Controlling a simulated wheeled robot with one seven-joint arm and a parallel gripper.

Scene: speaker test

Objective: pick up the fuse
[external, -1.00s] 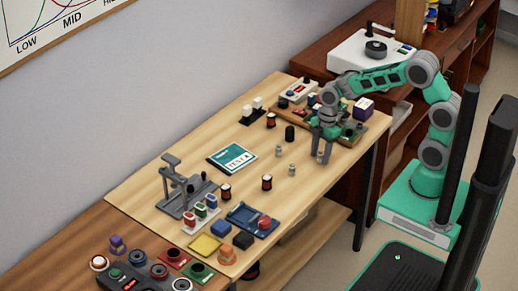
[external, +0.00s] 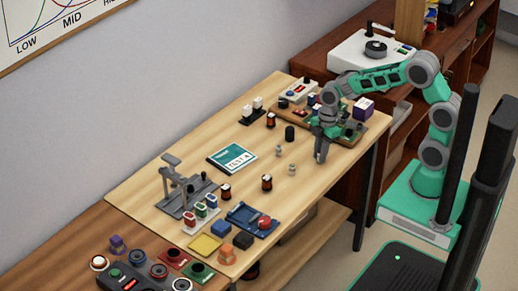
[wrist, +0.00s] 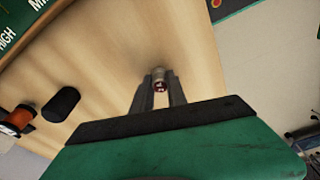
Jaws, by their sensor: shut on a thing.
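My gripper (external: 321,158) points down at the right front part of the wooden table. In the wrist view my gripper (wrist: 159,95) has its two fingers closed on the fuse (wrist: 159,77), a small grey cylinder with a dark red and white mark on its near end. The fingers hide most of it in the external view. I cannot tell whether it touches the table. Two similar small grey pieces stand on the table to the left of my gripper, one farther back (external: 278,151) and one nearer (external: 292,169).
A black cylinder (external: 290,133) stands behind and left of my gripper, and several orange-and-black spools (external: 267,183) stand about. A board with parts (external: 350,138) lies just behind and right. A card (external: 232,158) lies mid-table. The table's front edge is close.

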